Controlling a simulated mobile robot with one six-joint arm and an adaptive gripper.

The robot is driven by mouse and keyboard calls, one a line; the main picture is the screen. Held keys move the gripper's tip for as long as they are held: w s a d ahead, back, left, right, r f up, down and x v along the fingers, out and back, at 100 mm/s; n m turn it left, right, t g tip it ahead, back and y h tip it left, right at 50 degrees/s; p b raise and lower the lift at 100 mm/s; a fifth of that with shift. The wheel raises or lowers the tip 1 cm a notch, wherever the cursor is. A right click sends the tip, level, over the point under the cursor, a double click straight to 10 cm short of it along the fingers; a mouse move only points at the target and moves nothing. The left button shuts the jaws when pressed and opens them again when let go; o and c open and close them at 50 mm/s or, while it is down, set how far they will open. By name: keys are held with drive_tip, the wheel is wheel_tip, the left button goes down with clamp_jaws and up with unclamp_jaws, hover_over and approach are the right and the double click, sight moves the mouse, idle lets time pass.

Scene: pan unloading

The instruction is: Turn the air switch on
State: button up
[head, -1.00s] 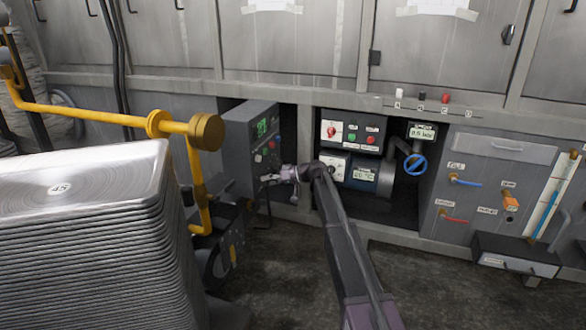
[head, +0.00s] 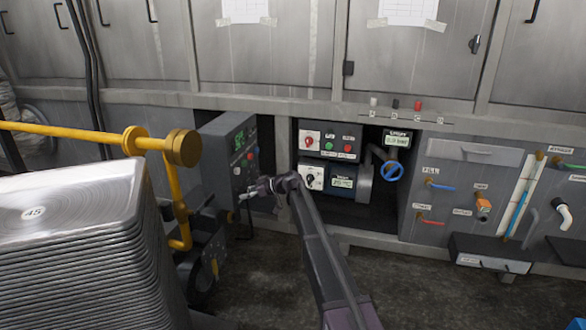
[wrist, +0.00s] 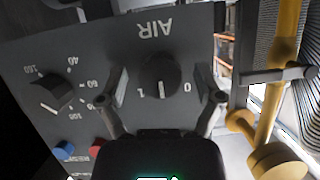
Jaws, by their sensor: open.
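The air switch (wrist: 157,76) is a round black knob on a grey panel, under an upside-down AIR label in the wrist view. A 1 is at its left and a 0 at its right. My gripper (wrist: 158,94) is open, with one finger on each side of the knob and gaps visible. In the head view my gripper (head: 246,193) is at the front of the dark grey control box (head: 222,150), which has a green display. The knob is too small to make out there.
A black dial (wrist: 54,92) with numbers, a blue button (wrist: 65,150) and a red button (wrist: 97,146) share the panel. A yellow pipe (head: 80,134) and stacked metal trays (head: 75,240) stand left. A blue valve wheel (head: 393,171) is right of the box.

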drive_tip(key=shift+s+n, duration=0.1)
drive_tip(key=shift+n, duration=0.2)
drive_tip(key=p+v, duration=0.6)
drive_tip(key=v, duration=0.8)
drive_tip(key=s+d+r+m+g+h+p, duration=0.1)
drive_tip(key=s+d+r+m+h+p, duration=0.2)
drive_tip(key=s+r+p, duration=1.1)
drive_tip(key=shift+s+m+g+h+p, duration=0.15)
drive_tip(key=shift+m+g+h+p, duration=0.5)
drive_tip(key=shift+p, duration=2.3)
drive_tip(key=shift+t+h, duration=0.25)
drive_tip(key=shift+h, duration=0.1)
drive_tip(key=s+d+f+m+h, duration=0.1)
drive_tip(key=s+d+m+h, duration=0.1)
drive_tip(key=s, duration=0.5)
drive_tip(key=s+d+f+m+g+h, duration=0.1)
drive_tip(key=s+d+f+m+h, duration=0.1)
drive_tip(key=s, duration=0.6)
drive_tip(key=s+d+f+m+g+h, duration=0.1)
drive_tip(key=s+d+f+m+h, duration=0.1)
drive_tip(key=s+d+m+h, duration=0.2)
drive_tip(key=shift+s+d+m, duration=0.75)
drive_tip(key=shift+s+d, duration=0.95)
drive_tip(key=shift+s, duration=0.3)
